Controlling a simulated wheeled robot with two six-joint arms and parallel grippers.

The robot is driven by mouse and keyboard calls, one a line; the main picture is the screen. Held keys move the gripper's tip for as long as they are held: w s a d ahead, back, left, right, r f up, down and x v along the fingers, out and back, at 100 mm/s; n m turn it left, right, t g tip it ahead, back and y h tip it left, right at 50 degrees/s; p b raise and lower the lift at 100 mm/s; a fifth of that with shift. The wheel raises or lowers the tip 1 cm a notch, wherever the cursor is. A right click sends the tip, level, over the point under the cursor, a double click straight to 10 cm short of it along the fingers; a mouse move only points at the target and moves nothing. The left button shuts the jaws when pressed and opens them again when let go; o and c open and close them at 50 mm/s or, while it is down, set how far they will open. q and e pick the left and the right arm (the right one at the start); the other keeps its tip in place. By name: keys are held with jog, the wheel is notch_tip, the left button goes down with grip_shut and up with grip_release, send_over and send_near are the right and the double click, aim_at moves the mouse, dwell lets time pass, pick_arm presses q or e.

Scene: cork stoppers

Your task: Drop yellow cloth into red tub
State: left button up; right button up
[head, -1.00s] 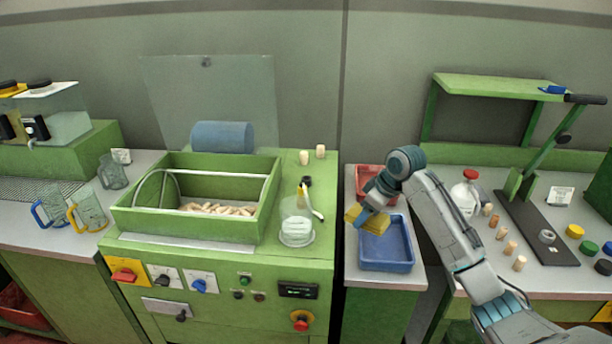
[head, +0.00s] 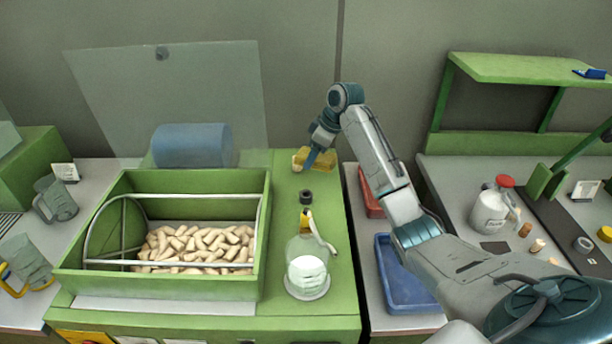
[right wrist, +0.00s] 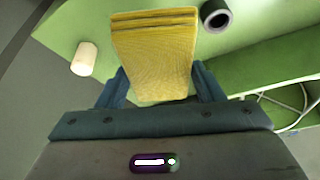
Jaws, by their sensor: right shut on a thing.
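The yellow cloth (right wrist: 155,55) is folded and sits between the jaws of my right gripper in the right wrist view. In the head view the cloth (head: 321,160) is over the back right part of the green machine top. My right gripper (head: 308,163) is shut on it; whether the cloth touches the machine top I cannot tell. The red tub (head: 371,196) is on the grey counter to the right of the machine, partly covered by my right arm. My left gripper is not in view.
A blue tub (head: 400,290) stands in front of the red tub. A cork (right wrist: 84,59) and a dark ring (right wrist: 215,16) are close to the held cloth.

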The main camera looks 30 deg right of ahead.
aim_at(311, 183)
jog(key=f, duration=0.3)
jog(key=shift+s+f+p, duration=0.25)
jog(key=shift+f+p, duration=0.05)
jog(key=shift+p, duration=0.1)
notch_tip(311, 183, down, 4)
jog(key=shift+w+r+p, duration=0.1)
jog(key=shift+p, duration=0.45)
jog(key=shift+f, duration=0.2)
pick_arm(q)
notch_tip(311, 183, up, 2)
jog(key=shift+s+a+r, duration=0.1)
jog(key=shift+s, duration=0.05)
pick_arm(e)
jog(key=o, duration=1)
jog(key=shift+c, duration=0.2)
